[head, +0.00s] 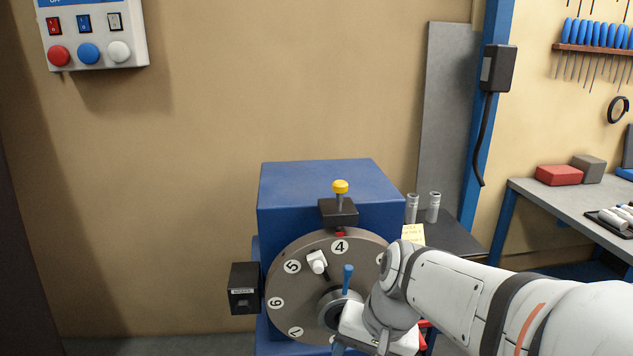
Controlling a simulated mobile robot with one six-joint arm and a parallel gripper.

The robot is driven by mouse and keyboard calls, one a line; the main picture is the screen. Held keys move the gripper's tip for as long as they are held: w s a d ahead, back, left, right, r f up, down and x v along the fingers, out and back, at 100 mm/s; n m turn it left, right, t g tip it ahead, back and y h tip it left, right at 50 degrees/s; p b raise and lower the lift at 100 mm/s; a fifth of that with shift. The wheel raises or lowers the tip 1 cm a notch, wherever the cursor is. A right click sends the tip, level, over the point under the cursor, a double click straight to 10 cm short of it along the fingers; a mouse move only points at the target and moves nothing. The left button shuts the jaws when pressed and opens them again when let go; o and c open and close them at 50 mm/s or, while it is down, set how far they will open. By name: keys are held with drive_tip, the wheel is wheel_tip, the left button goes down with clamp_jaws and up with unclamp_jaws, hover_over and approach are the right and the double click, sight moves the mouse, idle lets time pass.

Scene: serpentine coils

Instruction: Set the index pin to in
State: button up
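The index pin has a yellow knob (340,187) on a thin upright stem. It stands in a black block (338,213) at the top of the dial's blue housing (318,184). A small red mark (340,234) shows just under the block, above the number 4 on the grey round dial (298,262). Whether the pin's lower end sits in the dial is hidden by the block. My gripper (352,322) is low in front of the dial's hub, below the pin and apart from it.
A black box (244,288) is at the dial's left. My arm covers the lower right. The space above the knob is clear. A workbench (560,200) stands at right.

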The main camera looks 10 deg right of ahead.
drive_tip(key=w+a+r+m+y+p, duration=0.2)
drive_tip(key=w+a+r+m+y, duration=0.15)
drive_tip(key=w+m, duration=0.3)
drive_tip(key=m+t+y+p, duration=0.4)
drive_tip(key=m+t+y, duration=0.3)
drive_tip(key=m+t, duration=0.65)
approach(346, 189)
drive_tip(key=w+a+r+m+g, duration=0.2)
drive_tip(key=w, duration=0.1)
drive_tip(key=shift+w+a+m+g, duration=0.2)
drive_tip(key=shift+m+g, duration=0.05)
drive_tip(key=shift+m, duration=0.15)
drive_tip(key=shift+h, duration=0.25)
drive_tip(key=p+x, duration=0.1)
drive_tip(key=x, duration=0.6)
drive_tip(key=shift+w+a+p, duration=0.15)
drive_tip(key=shift+w+p, duration=0.15)
drive_tip(key=shift+p, duration=0.1)
drive_tip(key=shift+c, duration=0.2)
clamp_jaws()
